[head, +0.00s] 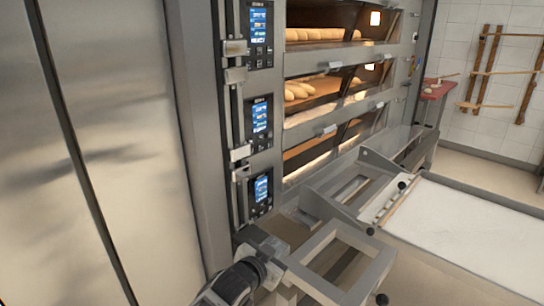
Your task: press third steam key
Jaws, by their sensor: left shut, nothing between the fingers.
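Three dark control panels with blue screens stand one above another on the oven's left post: the upper panel (260,36), the middle panel (259,122) and the lower panel (261,190). Small keys show beside and below the screens; I cannot tell which is a steam key. My left gripper (258,246) is low in the middle, below the lower panel, with its dark wrist coming from the bottom edge. It is shut and empty, and appears apart from the panel. The fingertips are hard to make out. My right gripper is not in view.
A vertical rod with metal brackets (240,153) runs just left of the panels. Oven decks with bread loaves (300,90) lie to the right. A metal loader frame (325,237) and a white-topped loader (470,230) stand at lower right. A steel wall (120,140) fills the left.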

